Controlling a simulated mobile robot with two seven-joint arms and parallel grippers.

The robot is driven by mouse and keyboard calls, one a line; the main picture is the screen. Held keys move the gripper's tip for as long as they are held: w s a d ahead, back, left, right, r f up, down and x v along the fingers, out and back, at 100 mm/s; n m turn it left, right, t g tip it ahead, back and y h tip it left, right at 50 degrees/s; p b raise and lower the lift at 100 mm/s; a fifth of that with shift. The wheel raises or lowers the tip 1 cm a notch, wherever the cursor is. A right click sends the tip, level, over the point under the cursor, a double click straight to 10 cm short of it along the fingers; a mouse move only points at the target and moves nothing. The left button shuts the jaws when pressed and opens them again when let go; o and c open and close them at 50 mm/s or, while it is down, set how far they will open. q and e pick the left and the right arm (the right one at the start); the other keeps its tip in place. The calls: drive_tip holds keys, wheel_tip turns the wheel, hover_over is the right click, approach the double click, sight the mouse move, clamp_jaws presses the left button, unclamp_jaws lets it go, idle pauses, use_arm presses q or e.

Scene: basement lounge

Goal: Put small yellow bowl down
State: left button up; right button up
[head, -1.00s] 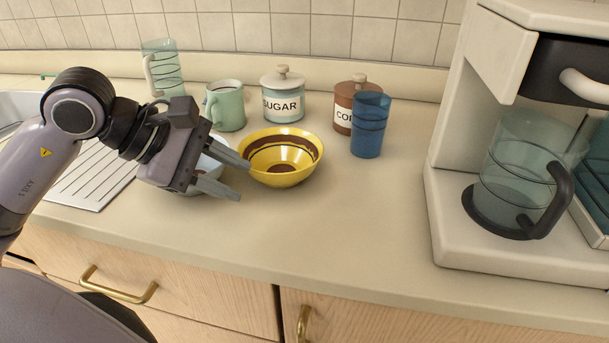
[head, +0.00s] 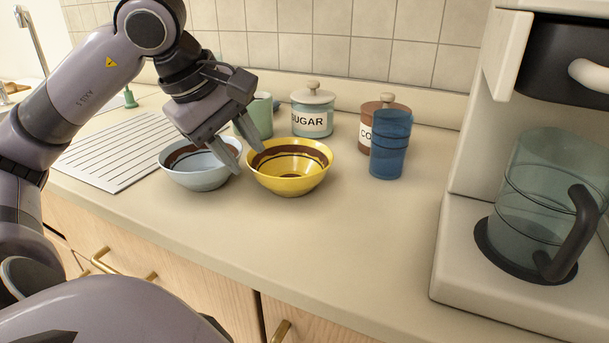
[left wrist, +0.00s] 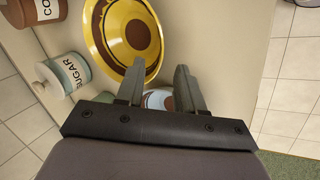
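The small yellow bowl (head: 290,182) stands upright on the counter, with a brown band and a brown centre inside. It also shows in the left wrist view (left wrist: 98,38). My left gripper (head: 242,150) is open, above and between the yellow bowl and a light blue bowl (head: 201,178). Its fingers point down and stand apart with nothing held between them; in the left wrist view the gripper (left wrist: 160,72) has one fingertip over the yellow bowl's rim. I cannot tell whether that finger touches it. My right gripper is not in view.
Behind the bowls stand a green mug (head: 260,117), a sugar jar (head: 313,100), a brown jar (head: 367,140) and a blue glass (head: 390,150). A coffee maker with a glass jug (head: 540,190) stands right. A drainboard (head: 115,155) lies left. The front middle counter is clear.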

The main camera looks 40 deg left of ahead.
sight(255, 166)
use_arm(q)
drive_tip(key=x, duration=0.7)
drive_tip(key=shift+w+a+r, duration=0.1)
drive_tip(key=shift+a, duration=0.1)
drive_tip(key=shift+r, duration=0.1)
clamp_jaws()
